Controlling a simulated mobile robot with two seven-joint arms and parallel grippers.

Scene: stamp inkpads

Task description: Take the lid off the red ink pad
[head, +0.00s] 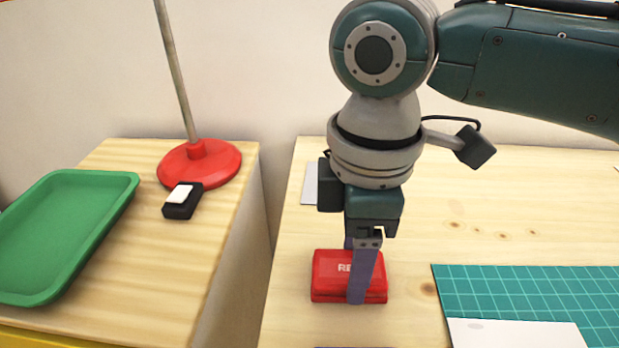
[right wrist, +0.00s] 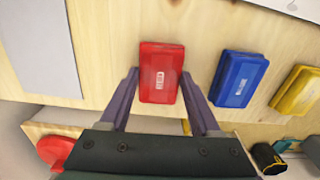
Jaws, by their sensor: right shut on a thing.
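The red ink pad (head: 335,284) sits on the light wooden table, its red lid with pale lettering facing up. It also shows in the right wrist view (right wrist: 161,72). My right gripper (head: 356,290) points down over it, with one finger on each side, shut on it. The near finger hides part of the lid in the head view. In the right wrist view the fingers of my right gripper (right wrist: 160,76) flank the red pad. I cannot tell whether they press on the lid alone or also on the base. My left gripper is out of view.
A blue ink pad (right wrist: 238,79) and a yellow ink pad (right wrist: 298,91) lie beside the red one. A green cutting mat (head: 530,295) with white paper (head: 515,334) lies to the right. A second table at left holds a green tray (head: 60,235) and a small black-and-white block (head: 180,205).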

